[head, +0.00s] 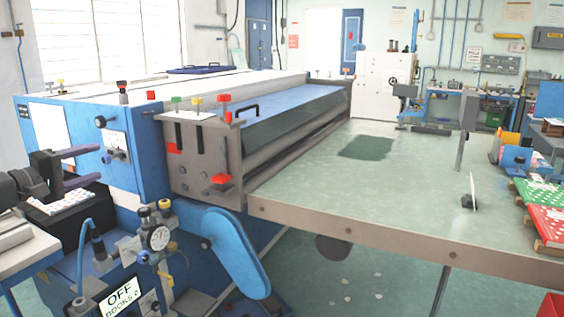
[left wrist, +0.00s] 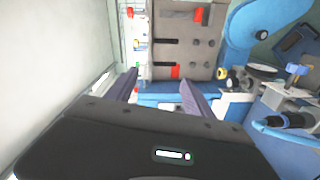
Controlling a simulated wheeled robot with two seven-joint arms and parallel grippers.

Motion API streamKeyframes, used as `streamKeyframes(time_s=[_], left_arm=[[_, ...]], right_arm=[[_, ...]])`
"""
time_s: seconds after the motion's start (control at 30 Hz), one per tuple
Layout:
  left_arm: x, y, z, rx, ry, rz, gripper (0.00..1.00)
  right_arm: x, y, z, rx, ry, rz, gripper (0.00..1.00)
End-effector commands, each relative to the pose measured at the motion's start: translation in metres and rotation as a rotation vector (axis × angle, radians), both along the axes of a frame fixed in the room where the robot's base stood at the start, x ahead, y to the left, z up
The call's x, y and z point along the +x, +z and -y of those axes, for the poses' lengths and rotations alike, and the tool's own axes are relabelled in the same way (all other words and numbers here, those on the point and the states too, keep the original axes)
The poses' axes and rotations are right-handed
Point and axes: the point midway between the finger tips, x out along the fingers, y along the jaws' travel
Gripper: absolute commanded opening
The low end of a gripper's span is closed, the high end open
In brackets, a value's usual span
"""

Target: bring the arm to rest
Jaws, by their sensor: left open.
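My left gripper (head: 97,164) is at the left of the head view, beside the left end of a large blue machine (head: 60,122). Its two dark fingers are spread apart with nothing between them. In the left wrist view the open fingers (left wrist: 160,84) point toward the machine's grey end plate (left wrist: 185,45) with its red knobs. I cannot tell whether the fingertips touch the machine. My right gripper is not in view.
A blue rounded guard (head: 236,252) stands out from the machine front. A wide green table (head: 400,195) extends right, mostly clear, with green and red packs (head: 548,222) at its edge.

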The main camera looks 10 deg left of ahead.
Motion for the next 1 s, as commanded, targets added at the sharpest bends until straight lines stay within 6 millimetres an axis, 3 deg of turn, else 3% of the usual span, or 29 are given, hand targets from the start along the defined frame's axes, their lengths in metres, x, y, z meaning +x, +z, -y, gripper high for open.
streamKeyframes(time_s=[0.17,0.37,0.57,0.77,0.87,1.0], left_arm=[[0.018,-0.032,0.009,-0.019,-0.001,-0.057,0.61],[0.045,-0.089,0.029,-0.040,-0.004,-0.155,0.61],[0.072,-0.176,0.070,-0.046,-0.018,-0.304,0.61],[0.083,-0.309,0.155,0.002,-0.071,-0.532,0.61],[0.072,-0.375,0.206,0.058,-0.112,-0.642,0.61],[0.036,-0.457,0.281,0.164,-0.194,-0.776,0.61]], right_arm=[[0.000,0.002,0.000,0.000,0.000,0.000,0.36],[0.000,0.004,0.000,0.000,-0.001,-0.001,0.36],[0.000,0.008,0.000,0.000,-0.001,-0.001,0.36],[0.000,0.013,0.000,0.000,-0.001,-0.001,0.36],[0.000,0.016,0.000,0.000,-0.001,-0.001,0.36],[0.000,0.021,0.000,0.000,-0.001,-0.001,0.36]])
